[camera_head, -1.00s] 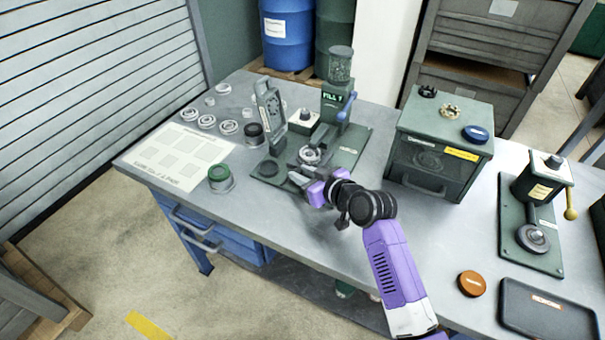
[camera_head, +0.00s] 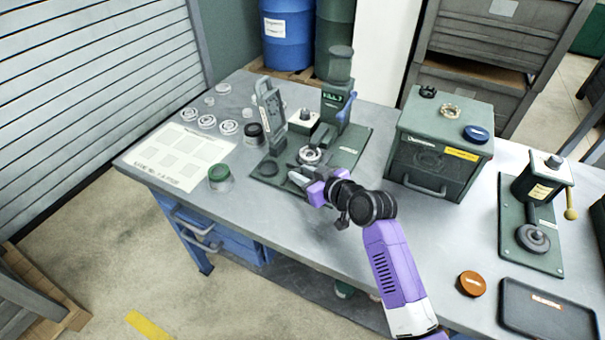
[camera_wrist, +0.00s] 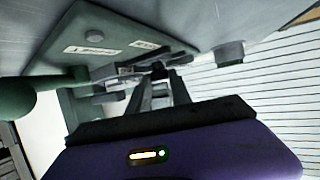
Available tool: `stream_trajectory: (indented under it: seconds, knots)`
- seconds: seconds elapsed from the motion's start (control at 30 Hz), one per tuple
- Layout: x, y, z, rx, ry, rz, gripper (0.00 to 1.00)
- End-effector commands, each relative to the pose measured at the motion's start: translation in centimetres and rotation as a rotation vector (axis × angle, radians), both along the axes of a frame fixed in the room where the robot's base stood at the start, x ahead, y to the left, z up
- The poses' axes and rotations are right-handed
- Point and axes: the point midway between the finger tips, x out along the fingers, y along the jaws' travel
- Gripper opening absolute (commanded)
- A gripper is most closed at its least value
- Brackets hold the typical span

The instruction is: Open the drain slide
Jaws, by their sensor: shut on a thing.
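The ring grinder (camera_head: 336,105) stands on a green base plate (camera_head: 345,160), with a hopper (camera_head: 340,65) on top and a small display. A pale ring part (camera_head: 310,155) sits low at its front. My gripper (camera_head: 298,172) is at the front of the plate, jaws shut. In the wrist view my gripper (camera_wrist: 160,90) closes on a small dark part at the grinder's front, which I take to be the drain slide. The fingers and dim light hide most of it, so how far it is drawn out cannot be told.
An upright hinged grey-green piece (camera_head: 269,112) stands left of my gripper. A green-topped jar (camera_head: 219,177) and several rings lie further left. A green box (camera_head: 440,140) stands to the right. The bench front between box and gripper is clear.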

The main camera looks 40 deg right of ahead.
Motion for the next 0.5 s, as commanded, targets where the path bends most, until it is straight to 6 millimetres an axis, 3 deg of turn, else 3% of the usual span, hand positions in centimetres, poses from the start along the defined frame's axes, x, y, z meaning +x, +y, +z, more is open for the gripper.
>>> stream_trajectory:
  seconds: [0.33, 0.5]
  knots:
    - [-0.1, 0.1, 0.0, 0.0, 0.001, -0.001, 0.0]
    - [-0.9, 1.9, 0.1, -0.001, 0.003, 0.0, 0.0]
